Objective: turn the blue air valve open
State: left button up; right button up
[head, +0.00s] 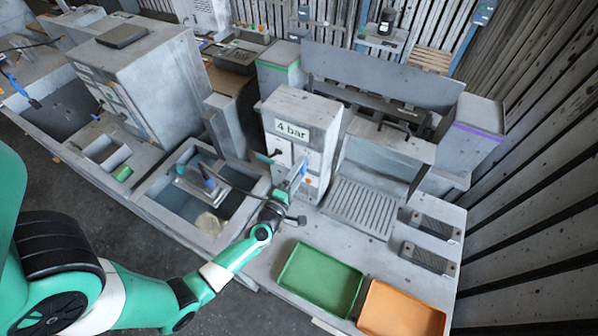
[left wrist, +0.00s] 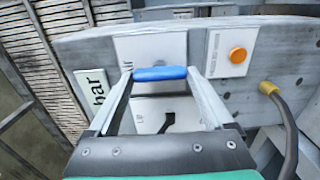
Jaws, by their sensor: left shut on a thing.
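The blue air valve (left wrist: 160,73) shows as a short blue handle in the left wrist view, lying crosswise between the two finger ends. It sits against a white label plate on the grey housing. In the head view a small bit of blue (head: 303,170) shows at the front of the grey box marked "4 bar" (head: 312,113). My left gripper (left wrist: 160,76) is shut on the blue valve, with one finger at each end of it. In the head view my left gripper (head: 296,180) reaches the box's front face from below. My right gripper is not in view.
An orange button (left wrist: 238,55) and a yellow-ended cable (left wrist: 268,88) are right of the valve. A green tray (head: 320,279) and an orange tray (head: 400,310) lie in front. A slatted grate (head: 360,208) and an open basin (head: 180,205) flank the box.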

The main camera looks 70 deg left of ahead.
pick_arm(q)
jog(key=o, duration=1.1)
jog(key=shift+o, duration=0.2)
jog(key=shift+s+d, duration=0.1)
jog(key=v, duration=1.1)
jog(key=shift+s+p, duration=0.2)
jog(key=shift+p, duration=0.1)
jog(key=shift+d, duration=0.1)
